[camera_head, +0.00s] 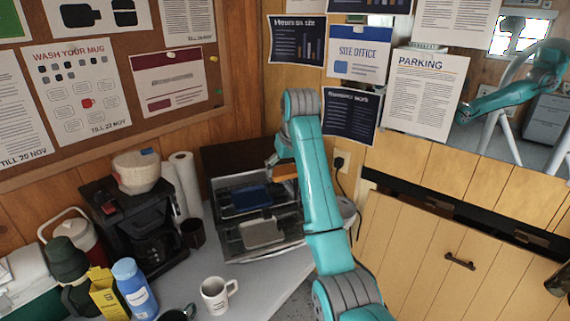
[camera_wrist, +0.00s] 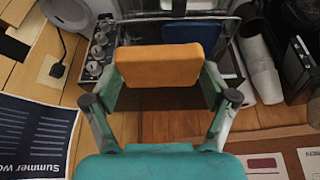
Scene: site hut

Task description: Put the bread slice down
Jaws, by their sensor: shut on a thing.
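The bread slice is a thick orange-brown slab (camera_wrist: 160,66). My gripper (camera_wrist: 160,82) is shut on it, one finger at each side edge, in the wrist view. In the head view a small part of the slice (camera_head: 286,171) shows beside my arm, in front of the toaster oven's upper right; most of my gripper is hidden behind my arm there. The slice is held up, and I see no surface touching it.
The toaster oven (camera_head: 238,156) stands open in the corner. A blue block (camera_head: 251,197) lies inside, and a grey slab (camera_head: 262,233) lies in front of it. A coffee maker (camera_head: 140,220), paper rolls (camera_head: 186,182) and a white mug (camera_head: 215,294) stand left. The counter (camera_head: 262,278) is partly clear.

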